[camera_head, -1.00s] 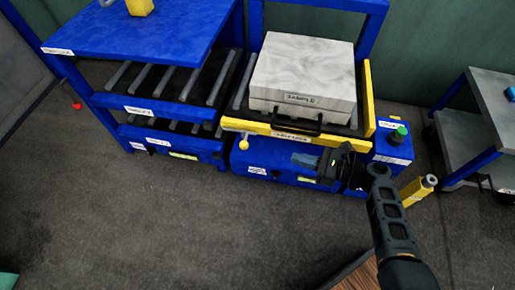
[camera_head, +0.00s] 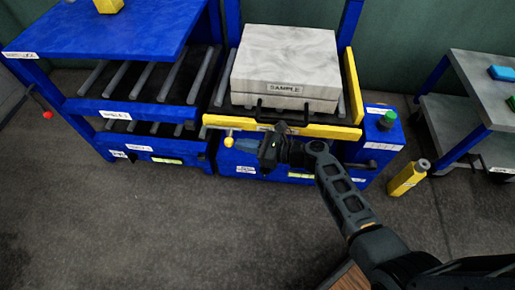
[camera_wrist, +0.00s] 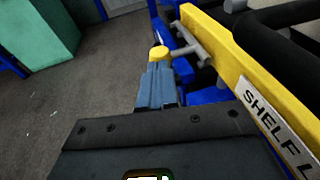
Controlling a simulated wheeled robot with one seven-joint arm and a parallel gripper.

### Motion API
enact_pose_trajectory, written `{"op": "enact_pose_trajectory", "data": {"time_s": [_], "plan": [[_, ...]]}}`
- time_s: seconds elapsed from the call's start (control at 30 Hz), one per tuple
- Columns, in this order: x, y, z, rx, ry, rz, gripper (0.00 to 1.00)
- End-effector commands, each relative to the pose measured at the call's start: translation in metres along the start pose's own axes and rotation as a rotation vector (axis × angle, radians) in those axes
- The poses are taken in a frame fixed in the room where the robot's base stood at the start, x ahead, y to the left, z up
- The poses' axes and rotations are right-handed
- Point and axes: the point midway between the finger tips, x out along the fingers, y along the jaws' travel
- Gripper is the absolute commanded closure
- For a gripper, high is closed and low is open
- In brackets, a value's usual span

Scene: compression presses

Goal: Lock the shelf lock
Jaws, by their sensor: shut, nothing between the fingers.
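A label on the bar (camera_wrist: 278,122) reads "SHELF L", cut off by the picture edge.
A pale block marked "SAMPLE" (camera_head: 285,64) sits on the shelf above, behind a black handle (camera_head: 288,108). A blue roller rack (camera_head: 150,118) stands to the left. A yellow bottle (camera_head: 405,180) stands on the floor at right. The floor in front is clear.

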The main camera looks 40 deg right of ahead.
Motion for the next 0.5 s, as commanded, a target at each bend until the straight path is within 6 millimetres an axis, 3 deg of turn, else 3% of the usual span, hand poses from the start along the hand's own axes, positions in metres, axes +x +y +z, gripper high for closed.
{"op": "enact_pose_trajectory", "data": {"time_s": [0.5], "plan": [[0.009, 0.0007, 0.0013, -0.001, 0.0, 0.002, 1.0]]}}
